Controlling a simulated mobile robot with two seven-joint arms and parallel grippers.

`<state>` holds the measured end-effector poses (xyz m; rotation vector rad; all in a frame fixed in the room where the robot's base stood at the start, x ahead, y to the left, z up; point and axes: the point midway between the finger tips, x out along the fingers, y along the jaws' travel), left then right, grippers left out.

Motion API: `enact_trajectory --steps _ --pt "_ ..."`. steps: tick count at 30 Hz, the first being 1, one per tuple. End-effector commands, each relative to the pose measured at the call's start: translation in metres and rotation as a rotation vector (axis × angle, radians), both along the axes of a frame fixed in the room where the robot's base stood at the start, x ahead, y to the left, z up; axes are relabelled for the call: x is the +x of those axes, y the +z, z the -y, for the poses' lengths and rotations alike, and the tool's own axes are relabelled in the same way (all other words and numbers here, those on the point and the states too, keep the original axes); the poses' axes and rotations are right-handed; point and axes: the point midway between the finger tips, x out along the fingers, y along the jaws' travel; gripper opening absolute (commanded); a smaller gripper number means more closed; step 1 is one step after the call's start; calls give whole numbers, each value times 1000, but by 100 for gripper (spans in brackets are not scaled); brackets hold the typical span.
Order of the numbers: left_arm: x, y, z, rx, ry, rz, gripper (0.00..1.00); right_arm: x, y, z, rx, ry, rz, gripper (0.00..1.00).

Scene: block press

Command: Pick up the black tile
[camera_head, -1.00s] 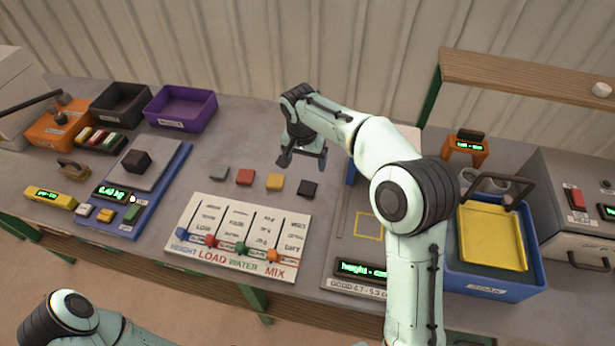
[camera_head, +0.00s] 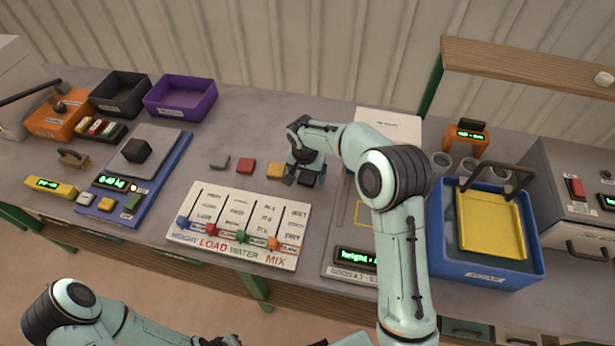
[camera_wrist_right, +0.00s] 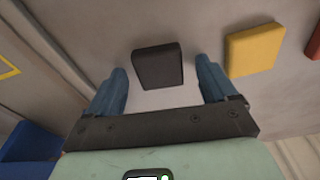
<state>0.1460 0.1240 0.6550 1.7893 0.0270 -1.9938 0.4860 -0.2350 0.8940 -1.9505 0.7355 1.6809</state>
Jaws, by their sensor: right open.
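The black tile (camera_wrist_right: 157,66) lies flat on the table in the right wrist view, just beyond and between the two blue fingers. My right gripper (camera_wrist_right: 160,88) is open, with a finger on either side of the tile's line and no visible contact. In the head view my right gripper (camera_head: 305,177) is low over the end of the tile row and covers most of the black tile. My left arm shows at the lower left of the head view, but its fingers are not clearly seen.
The yellow tile (camera_wrist_right: 253,49) lies close beside the black one. The red (camera_head: 245,165) and grey (camera_head: 219,161) tiles continue the row. The white slider board (camera_head: 240,226) is in front. A blue bin with a yellow tray (camera_head: 490,225) stands at the right.

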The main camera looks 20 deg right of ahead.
Motion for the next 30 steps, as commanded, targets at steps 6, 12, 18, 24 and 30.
enact_trajectory --steps 6,12,18,24,30 --pt "0 0 0 0 0 0 0 0 -1 0 0 1 1 85" --pt "0 0 0 0 0 0 0 0 -1 0 0 1 1 25" --pt "0 0 0 0 0 0 0 0 0 0 0 1 1 25" --pt "0 0 0 0 0 0 0 1 10 0 0 0 5 24" --pt "3 4 0 0 0 3 0 2 53 0 1 0 9 24"
